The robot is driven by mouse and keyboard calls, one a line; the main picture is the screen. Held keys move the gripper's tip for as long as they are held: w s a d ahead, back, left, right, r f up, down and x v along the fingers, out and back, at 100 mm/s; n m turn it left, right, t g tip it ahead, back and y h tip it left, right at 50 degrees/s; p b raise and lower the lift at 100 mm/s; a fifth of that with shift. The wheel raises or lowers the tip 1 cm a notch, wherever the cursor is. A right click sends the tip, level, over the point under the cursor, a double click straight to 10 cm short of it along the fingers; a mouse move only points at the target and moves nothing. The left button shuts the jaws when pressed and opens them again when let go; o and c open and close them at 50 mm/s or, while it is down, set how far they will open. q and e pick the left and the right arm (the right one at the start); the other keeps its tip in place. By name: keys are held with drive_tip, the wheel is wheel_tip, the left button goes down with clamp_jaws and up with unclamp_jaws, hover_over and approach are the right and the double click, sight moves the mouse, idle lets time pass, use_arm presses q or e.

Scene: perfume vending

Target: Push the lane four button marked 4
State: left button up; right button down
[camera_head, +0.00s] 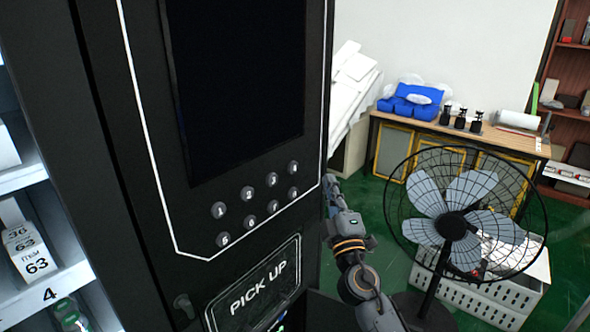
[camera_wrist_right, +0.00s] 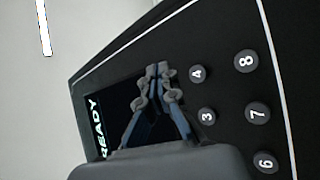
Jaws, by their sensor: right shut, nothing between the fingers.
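The button marked 4 (camera_head: 293,167) is a round grey button at the right end of the upper row on the black machine's panel. In the right wrist view it shows rotated (camera_wrist_right: 198,74), clear of the fingers. My right gripper (camera_wrist_right: 158,70) is shut and empty, its fingertips overlapping the screen's edge a little left of button 4 there. In the head view my right gripper (camera_head: 332,186) is at the panel's right edge, right of the buttons and partly hidden. I cannot tell its gap to the panel. My left gripper is not in view.
Button 3 (camera_wrist_right: 207,117) and button 8 (camera_wrist_right: 246,61) are close to button 4. The dark screen (camera_head: 238,85) is above the buttons, and a PICK UP hatch (camera_head: 258,289) is below. A caged fan (camera_head: 452,224) stands right of my right arm.

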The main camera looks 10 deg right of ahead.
sight(293, 168)
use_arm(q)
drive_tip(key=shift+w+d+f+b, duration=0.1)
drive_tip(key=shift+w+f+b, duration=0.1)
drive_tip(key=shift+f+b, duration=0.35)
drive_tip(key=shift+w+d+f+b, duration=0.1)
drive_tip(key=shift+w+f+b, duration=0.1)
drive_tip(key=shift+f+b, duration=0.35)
use_arm(e)
drive_tip(key=w+a, duration=0.4)
drive_tip(key=w, duration=0.1)
drive_tip(key=shift+w+a, duration=0.15)
use_arm(q)
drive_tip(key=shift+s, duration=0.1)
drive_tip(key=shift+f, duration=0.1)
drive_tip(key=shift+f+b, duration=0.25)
drive_tip(key=shift+b, duration=0.05)
use_arm(e)
drive_tip(key=shift+w+a, duration=0.25)
drive_tip(key=shift+w, duration=0.1)
